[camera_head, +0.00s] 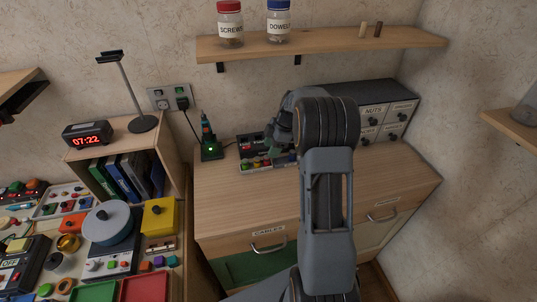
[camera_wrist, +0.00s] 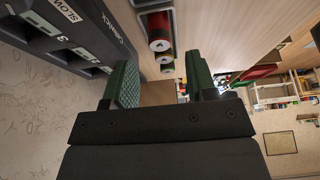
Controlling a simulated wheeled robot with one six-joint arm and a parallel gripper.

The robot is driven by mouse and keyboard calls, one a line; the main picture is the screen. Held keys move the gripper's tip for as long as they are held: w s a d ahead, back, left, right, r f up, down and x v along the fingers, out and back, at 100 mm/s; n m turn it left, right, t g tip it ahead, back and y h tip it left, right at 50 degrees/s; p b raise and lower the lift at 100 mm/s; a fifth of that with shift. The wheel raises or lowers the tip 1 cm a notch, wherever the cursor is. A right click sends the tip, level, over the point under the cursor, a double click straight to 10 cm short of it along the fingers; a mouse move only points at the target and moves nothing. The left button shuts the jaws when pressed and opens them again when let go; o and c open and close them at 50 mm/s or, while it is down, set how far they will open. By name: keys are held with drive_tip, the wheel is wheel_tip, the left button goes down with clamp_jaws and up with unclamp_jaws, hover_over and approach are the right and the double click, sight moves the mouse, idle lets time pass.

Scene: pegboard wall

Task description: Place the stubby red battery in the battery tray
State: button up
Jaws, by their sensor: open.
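My gripper (camera_wrist: 162,82) is open, with its two green-padded fingers apart and nothing visible between the pads. In the head view my gripper (camera_head: 279,143) is low over the cabinet top, at the battery gear, and my arm hides part of it. In the wrist view a thick red battery (camera_wrist: 155,21) with a pale metal end lies in a narrow grey tray (camera_wrist: 171,9), beyond the fingertips. More round battery ends (camera_wrist: 163,46) line up below it. The tray also shows in the head view (camera_head: 262,169), with small coloured batteries, too small to tell apart.
A dark charger (camera_wrist: 90,30) marked SLOW stands beside the tray; it shows in the head view (camera_head: 247,147). A green-lit tool stand (camera_head: 211,151) is to its left. The cabinet top (camera_head: 225,190) is clear at front left.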

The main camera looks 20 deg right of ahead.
drive_tip(key=w+v, duration=0.1)
drive_tip(key=v, duration=0.7)
drive_tip(key=s+a+r+m+h, duration=0.1)
drive_tip(key=s+a+r+m, duration=0.1)
drive_tip(key=s+a+m, duration=0.25)
drive_tip(key=s+a+r+m+h, duration=0.2)
drive_tip(key=s+a+r+m, duration=0.1)
drive_tip(key=s+a, duration=0.3)
drive_tip(key=s+a+f+m+t, duration=0.1)
drive_tip(key=s+a+m, duration=0.1)
drive_tip(key=s+m, duration=0.2)
drive_tip(key=s+a+f+m+t+h, duration=0.1)
drive_tip(key=s+a+f+m, duration=0.1)
drive_tip(key=s, duration=0.7)
drive_tip(key=shift+a+m+t, duration=0.4)
drive_tip(key=shift+a+m, duration=0.25)
drive_tip(key=shift+m, duration=0.5)
